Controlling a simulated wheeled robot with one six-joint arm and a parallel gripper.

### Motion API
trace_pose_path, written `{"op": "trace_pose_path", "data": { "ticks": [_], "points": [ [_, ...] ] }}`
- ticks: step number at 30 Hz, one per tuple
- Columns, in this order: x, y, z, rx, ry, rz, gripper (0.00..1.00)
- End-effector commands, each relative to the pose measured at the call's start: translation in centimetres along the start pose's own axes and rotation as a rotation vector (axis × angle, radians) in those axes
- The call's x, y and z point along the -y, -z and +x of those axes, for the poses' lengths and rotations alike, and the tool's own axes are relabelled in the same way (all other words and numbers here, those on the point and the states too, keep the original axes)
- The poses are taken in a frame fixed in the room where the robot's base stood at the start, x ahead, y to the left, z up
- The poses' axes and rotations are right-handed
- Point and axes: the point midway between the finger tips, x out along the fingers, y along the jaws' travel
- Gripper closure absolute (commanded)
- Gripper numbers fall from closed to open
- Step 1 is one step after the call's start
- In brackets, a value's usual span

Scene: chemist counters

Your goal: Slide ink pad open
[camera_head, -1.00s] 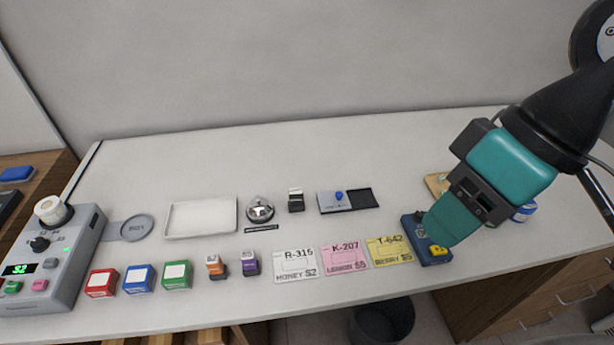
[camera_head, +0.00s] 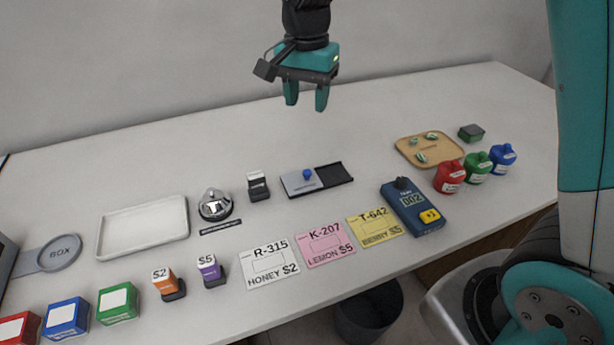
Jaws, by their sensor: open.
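The ink pad (camera_head: 334,175) lies flat on the counter near its middle. Its grey lid (camera_head: 298,184) with a small blue knob (camera_head: 307,174) covers the left part, and a flat black section shows to the right of it. My gripper (camera_head: 306,106) is open and empty, fingers pointing down, above and behind the ink pad. Nothing touches the knob.
A black-and-white stamp (camera_head: 257,186) and a silver bell (camera_head: 215,205) stand left of the pad. In front lie the white (camera_head: 271,264), pink (camera_head: 325,244) and yellow (camera_head: 374,227) cards, with a blue numbered device (camera_head: 412,206) to the right. The counter behind the pad is clear.

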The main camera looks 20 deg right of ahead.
Motion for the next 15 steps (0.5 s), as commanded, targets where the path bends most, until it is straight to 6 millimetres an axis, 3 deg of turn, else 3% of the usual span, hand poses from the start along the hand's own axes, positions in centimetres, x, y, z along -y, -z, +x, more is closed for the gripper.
{"op": "trace_pose_path", "data": {
  "ticks": [5,15],
  "points": [
    [-0.1,0.2,2.4,0.001,-0.005,0.012,0.53],
    [-0.2,0.2,10.2,0.003,-0.006,0.010,0.53]
  ]
}}
